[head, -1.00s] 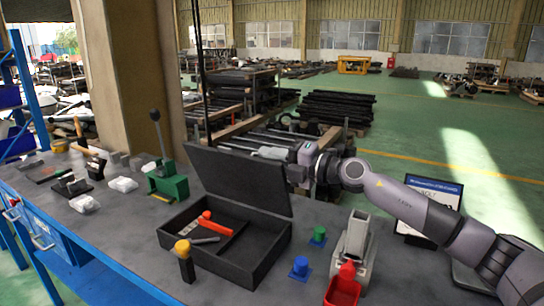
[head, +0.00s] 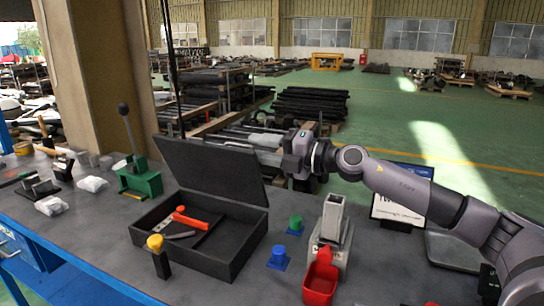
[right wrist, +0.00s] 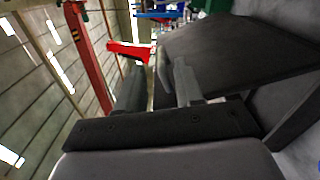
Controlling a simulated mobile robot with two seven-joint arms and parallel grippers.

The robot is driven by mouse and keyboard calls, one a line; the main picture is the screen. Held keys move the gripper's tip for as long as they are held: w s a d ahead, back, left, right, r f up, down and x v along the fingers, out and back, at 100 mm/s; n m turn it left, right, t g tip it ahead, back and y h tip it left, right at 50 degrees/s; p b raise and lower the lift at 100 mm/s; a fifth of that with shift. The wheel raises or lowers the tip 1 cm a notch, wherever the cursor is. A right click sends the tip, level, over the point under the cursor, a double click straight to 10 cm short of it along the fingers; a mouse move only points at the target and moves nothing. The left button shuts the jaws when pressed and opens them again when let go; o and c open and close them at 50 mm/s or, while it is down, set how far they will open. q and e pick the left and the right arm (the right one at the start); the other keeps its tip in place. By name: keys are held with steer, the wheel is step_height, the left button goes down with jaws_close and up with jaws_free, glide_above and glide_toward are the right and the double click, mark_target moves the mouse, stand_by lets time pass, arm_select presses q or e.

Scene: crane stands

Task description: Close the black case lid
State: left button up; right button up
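The black case (head: 190,262) sits on the workbench, with its lid (head: 205,172) standing up and leaning back on the far side. A red-handled tool (head: 192,220) and a grey tool (head: 181,235) lie in the case. My right gripper (head: 262,145) is by the lid's upper right corner; I cannot tell whether it touches. In the right wrist view its two fingers (right wrist: 155,80) are apart with nothing between them, and the dark lid (right wrist: 225,50) lies close beside them. My left gripper is out of view.
A green lever press (head: 140,180) stands left of the case. A yellow-topped block (head: 157,252) is in front. Blue (head: 278,258) and green (head: 295,226) pieces, a red bin (head: 320,280) and a grey block (head: 332,230) are to the right. Racks stand behind the bench.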

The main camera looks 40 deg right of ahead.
steer(key=b+v, duration=0.1)
steer(key=v, duration=0.1)
steer(key=shift+s+d, duration=0.1)
steer(key=shift+s, duration=0.15)
steer(key=shift+r, duration=0.1)
